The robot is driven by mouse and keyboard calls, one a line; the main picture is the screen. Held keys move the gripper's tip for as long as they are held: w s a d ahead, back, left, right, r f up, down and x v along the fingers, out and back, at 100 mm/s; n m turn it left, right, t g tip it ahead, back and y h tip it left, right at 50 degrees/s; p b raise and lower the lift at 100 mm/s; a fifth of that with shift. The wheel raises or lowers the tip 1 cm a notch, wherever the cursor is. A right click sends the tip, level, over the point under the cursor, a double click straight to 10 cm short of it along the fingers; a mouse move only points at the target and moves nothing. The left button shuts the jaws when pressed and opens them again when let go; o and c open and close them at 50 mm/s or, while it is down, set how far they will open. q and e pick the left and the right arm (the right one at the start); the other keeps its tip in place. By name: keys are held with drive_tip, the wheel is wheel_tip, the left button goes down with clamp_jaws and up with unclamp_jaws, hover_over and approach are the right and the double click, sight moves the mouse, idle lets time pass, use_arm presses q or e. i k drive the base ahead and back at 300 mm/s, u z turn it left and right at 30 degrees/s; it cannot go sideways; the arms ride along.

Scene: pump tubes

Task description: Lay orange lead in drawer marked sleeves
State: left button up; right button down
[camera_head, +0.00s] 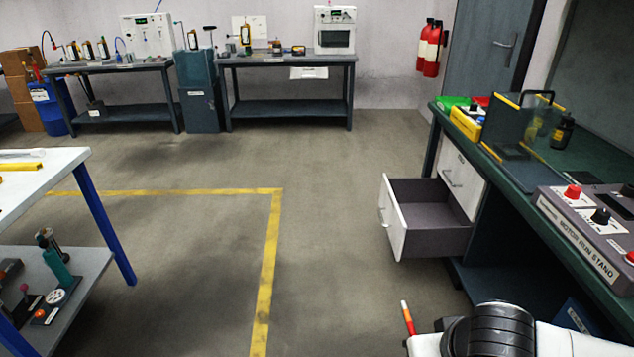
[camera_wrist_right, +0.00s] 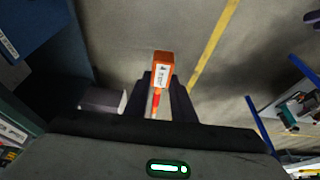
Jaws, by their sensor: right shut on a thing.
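The orange lead (camera_wrist_right: 161,66) sits between the dark fingers of my right gripper (camera_wrist_right: 161,98) in the right wrist view, with a pale label on its block-like end. The gripper is shut on it. In the head view, a thin part of the orange lead (camera_head: 408,318) stands up beside my right arm at the bottom; the gripper itself is hidden there. A white drawer (camera_head: 393,226) with a grey inside is pulled out under the green bench, ahead of and above the lead in the picture. I see nothing in the drawer and no readable marking. My left gripper is out of view.
The green bench (camera_head: 545,180) on the right carries a motor run stand (camera_head: 580,238), a clear guard and a yellow box (camera_head: 466,124). Another white drawer front (camera_head: 462,180) is closed beside the open one. A white table (camera_head: 40,185) stands left. The floor between is clear.

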sight(419, 221)
drive_tip(key=u, duration=0.3)
drive_tip(key=i, duration=2)
drive_tip(key=z, duration=0.45)
drive_tip(key=i, duration=1.85)
drive_tip(key=z, duration=1.35)
drive_tip(key=i, duration=0.7)
drive_tip(key=z, duration=0.35)
